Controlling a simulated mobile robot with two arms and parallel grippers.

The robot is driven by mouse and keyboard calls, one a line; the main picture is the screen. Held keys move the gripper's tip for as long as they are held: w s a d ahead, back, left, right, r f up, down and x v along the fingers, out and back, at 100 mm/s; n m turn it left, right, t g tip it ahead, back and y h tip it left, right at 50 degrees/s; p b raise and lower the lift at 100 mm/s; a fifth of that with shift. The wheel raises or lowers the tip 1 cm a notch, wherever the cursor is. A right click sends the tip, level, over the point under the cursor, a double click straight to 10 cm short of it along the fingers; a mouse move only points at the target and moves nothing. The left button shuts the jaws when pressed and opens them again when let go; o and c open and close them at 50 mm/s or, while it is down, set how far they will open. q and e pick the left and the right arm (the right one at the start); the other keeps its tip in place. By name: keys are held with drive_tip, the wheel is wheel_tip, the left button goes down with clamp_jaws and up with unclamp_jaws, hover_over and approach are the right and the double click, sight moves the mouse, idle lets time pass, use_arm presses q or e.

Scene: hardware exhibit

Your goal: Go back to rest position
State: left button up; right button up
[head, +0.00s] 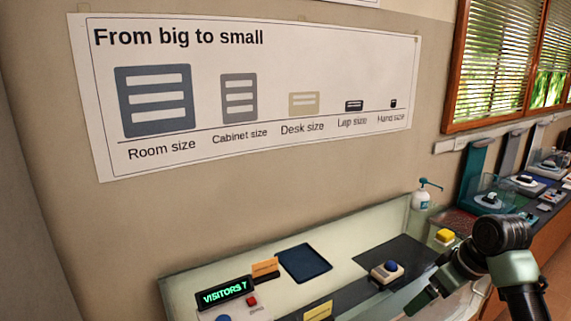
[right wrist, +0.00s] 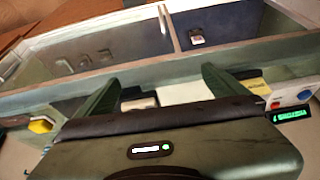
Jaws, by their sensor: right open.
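My left gripper is in neither view.
Display cases (head: 492,196) stand at right. A poster (head: 250,90) covers the wall.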

wheel_tip(320, 180, down, 34)
drive_tip(key=s+m+g+b, duration=0.1)
drive_tip(key=s+m+b, duration=0.1)
drive_tip(key=m+b, duration=0.2)
drive_tip(key=s+a+f+g+h+b, duration=0.1)
drive_tip(key=s+f, duration=0.6)
drive_tip(key=f, duration=0.4)
drive_tip(key=s+a+f+h+b, duration=0.1)
drive_tip(key=s+f+b, duration=0.1)
drive_tip(key=s+f, duration=0.65)
use_arm(q)
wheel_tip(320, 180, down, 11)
drive_tip(key=b, duration=0.3)
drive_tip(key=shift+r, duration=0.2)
use_arm(e)
drive_tip(key=s+a+f, duration=0.2)
drive_tip(key=s+f, duration=0.4)
drive_tip(key=s, duration=0.4)
drive_tip(key=s+a+f, duration=0.2)
drive_tip(key=s+f, duration=0.5)
drive_tip(key=s, duration=0.4)
drive_tip(key=s+a+f+g, duration=0.1)
drive_tip(key=s+a+f, duration=0.1)
drive_tip(key=s+f, duration=0.4)
drive_tip(key=s, duration=0.5)
drive_tip(key=shift+a+f+n, duration=0.25)
drive_tip(key=shift+a+n, duration=0.1)
drive_tip(key=shift+n, duration=0.05)
drive_tip(key=shift+w, duration=0.1)
